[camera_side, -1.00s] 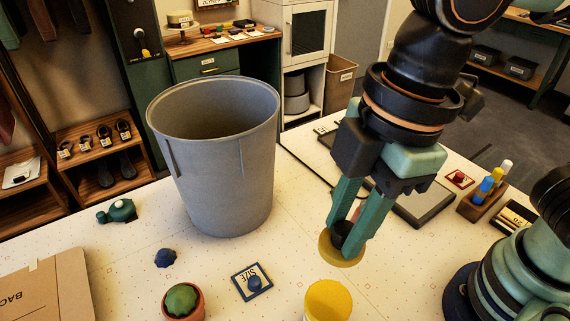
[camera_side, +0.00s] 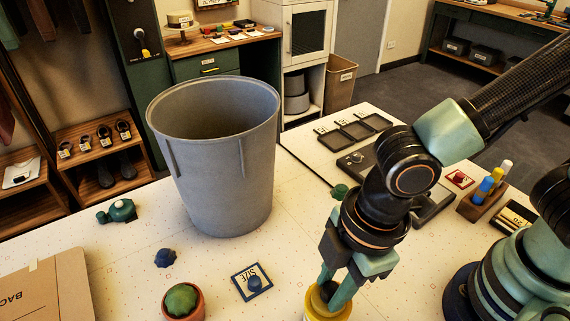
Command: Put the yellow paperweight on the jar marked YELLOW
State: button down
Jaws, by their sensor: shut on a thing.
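The yellow paperweight (camera_side: 316,302) is a yellow disc with a dark knob. My gripper (camera_side: 334,295) points down near the bottom edge of the side view, its green fingers shut on the paperweight's knob. The paperweight is at the top of a yellow jar (camera_side: 326,318), which is cut off by the bottom edge of the picture. The two yellows merge, so I cannot tell whether the disc touches the jar or is just above it. No YELLOW marking shows on the visible part of the jar.
A large grey bin (camera_side: 222,175) stands left of my arm. A SIZE card (camera_side: 252,281), a potted cactus (camera_side: 183,302) and a dark blue lump (camera_side: 165,257) lie left of the jar. A pen block (camera_side: 483,203) is at the right.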

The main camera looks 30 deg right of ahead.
jog(key=shift+f, duration=0.1)
jog(key=c, duration=0.6)
grip_release()
notch_tip(320, 180, up, 12)
jog(key=s+d, duration=0.1)
jog(key=d, duration=0.1)
jog(key=w+d+m+t, duration=0.1)
jog(key=w+d+m, duration=0.3)
jog(key=d, duration=0.4)
jog(key=w+d+m+t+h, duration=0.1)
jog(key=w+d+m+t, duration=0.1)
jog(key=w+d+m, duration=0.2)
jog(key=w+d+r+m+t, duration=0.1)
jog(key=w+d+m, duration=0.3)
jog(key=d+m, duration=0.3)
jog(key=d, duration=0.4)
jog(key=shift+w+d+h, duration=0.3)
jog(key=shift+w, duration=0.05)
